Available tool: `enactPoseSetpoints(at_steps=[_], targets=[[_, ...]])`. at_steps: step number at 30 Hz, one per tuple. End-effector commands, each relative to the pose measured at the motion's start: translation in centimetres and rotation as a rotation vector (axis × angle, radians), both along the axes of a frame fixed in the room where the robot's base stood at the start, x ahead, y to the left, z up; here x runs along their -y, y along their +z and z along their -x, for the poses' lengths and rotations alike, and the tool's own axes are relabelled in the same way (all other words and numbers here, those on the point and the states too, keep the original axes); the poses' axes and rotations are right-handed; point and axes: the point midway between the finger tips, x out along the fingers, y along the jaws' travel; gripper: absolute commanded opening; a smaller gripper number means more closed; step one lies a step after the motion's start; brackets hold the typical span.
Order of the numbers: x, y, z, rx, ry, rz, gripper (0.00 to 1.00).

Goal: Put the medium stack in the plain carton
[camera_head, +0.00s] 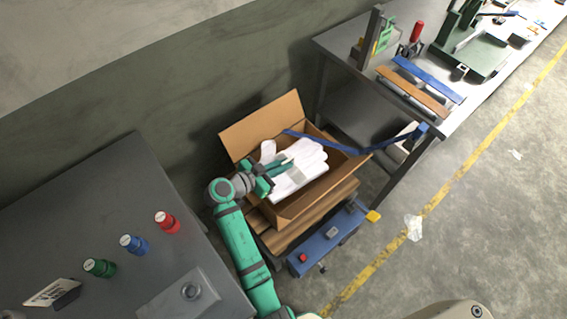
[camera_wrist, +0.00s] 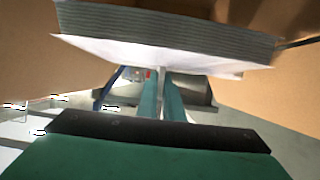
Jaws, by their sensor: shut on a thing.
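The stack (camera_head: 307,160) is a bundle of white gloves with a pale grey band, at the mouth of the open brown carton (camera_head: 262,126). In the wrist view the layered edge of the stack (camera_wrist: 170,28) fills the top, with white material under it. My gripper (camera_head: 277,170) reaches in over the carton's left side and is shut on the stack's near edge. Its green fingers (camera_wrist: 161,95) show close together in the wrist view. The carton's brown walls (camera_wrist: 50,75) flank the stack there. I cannot tell whether the stack touches the carton's bottom, which is hidden.
The carton stands on wooden boards over a blue wheeled base (camera_head: 330,238). A grey table (camera_head: 90,220) with green, blue and red knobs is at left. A workbench (camera_head: 490,85) with tools is at upper right.

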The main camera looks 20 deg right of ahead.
Motion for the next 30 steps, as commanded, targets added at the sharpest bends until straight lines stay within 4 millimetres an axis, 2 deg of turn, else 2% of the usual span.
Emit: enactPoseSetpoints(at_steps=[30], targets=[[0.0, -3.5, 0.0, -0.001, 0.002, 0.001, 0.00]])
